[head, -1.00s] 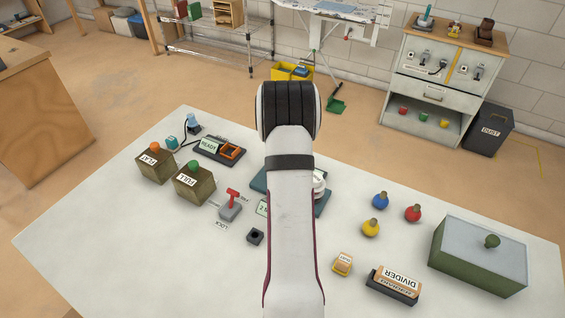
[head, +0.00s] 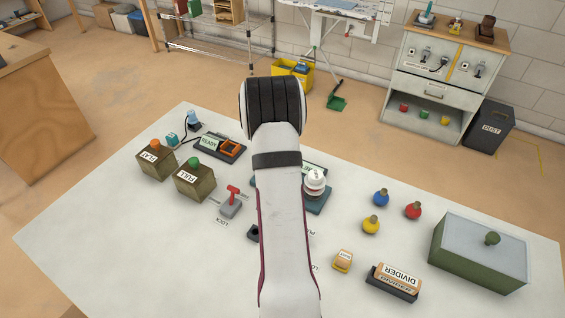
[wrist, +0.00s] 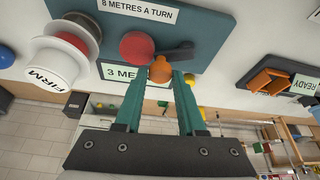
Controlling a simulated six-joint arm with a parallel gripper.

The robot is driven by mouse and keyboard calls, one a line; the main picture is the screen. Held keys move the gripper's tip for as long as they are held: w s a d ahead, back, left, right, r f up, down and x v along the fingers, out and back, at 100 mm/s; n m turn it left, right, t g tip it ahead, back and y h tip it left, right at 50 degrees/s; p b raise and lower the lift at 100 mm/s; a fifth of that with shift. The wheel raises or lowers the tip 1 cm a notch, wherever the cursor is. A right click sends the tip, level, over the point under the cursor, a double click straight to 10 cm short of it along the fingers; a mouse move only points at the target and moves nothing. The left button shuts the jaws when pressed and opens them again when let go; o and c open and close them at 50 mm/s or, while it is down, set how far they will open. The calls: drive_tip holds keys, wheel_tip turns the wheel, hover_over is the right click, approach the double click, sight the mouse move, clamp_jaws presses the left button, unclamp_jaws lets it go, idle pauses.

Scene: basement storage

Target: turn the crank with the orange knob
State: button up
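The orange knob (wrist: 161,70) is at the end of a short black crank arm (wrist: 178,53) on a teal base plate (wrist: 215,30), seen in the wrist view. My gripper (wrist: 160,78) has its two teal fingers on either side of the knob, seemingly closed on it. A red ball (wrist: 137,47) is just left of the knob. A label reading "8 METRES A TURN" (wrist: 138,10) is above, and one starting "3 ME" (wrist: 118,72) is partly covered by a finger. In the head view my arm hides the crank and fingers; part of the plate (head: 319,203) shows.
A white dial marked FIRM (wrist: 58,60) stands close beside the crank; it also shows in the head view (head: 315,180). A red lever (head: 233,194) and a READY box (head: 222,147) are left of my arm. Coloured knobs and a green lidded box (head: 480,255) are right.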

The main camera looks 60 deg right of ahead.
drive_tip(key=o, duration=0.3)
drive_tip(key=shift+o, duration=0.2)
drive_tip(key=v, duration=1.5)
drive_tip(key=shift+r, duration=0.4)
drive_tip(key=a+r+n+y, duration=0.3)
drive_tip(key=a+n, duration=0.3)
drive_tip(key=a, duration=2.1)
drive_tip(key=s+a+f+n+y, duration=0.1)
drive_tip(key=s+a+n+y, duration=0.2)
drive_tip(key=s+a, duration=0.9)
drive_tip(key=a+n, duration=0.2)
drive_tip(key=shift+s+a+f+g, duration=0.25)
drive_tip(key=shift+s+a+g, duration=0.05)
drive_tip(key=shift+s+a, duration=0.1)
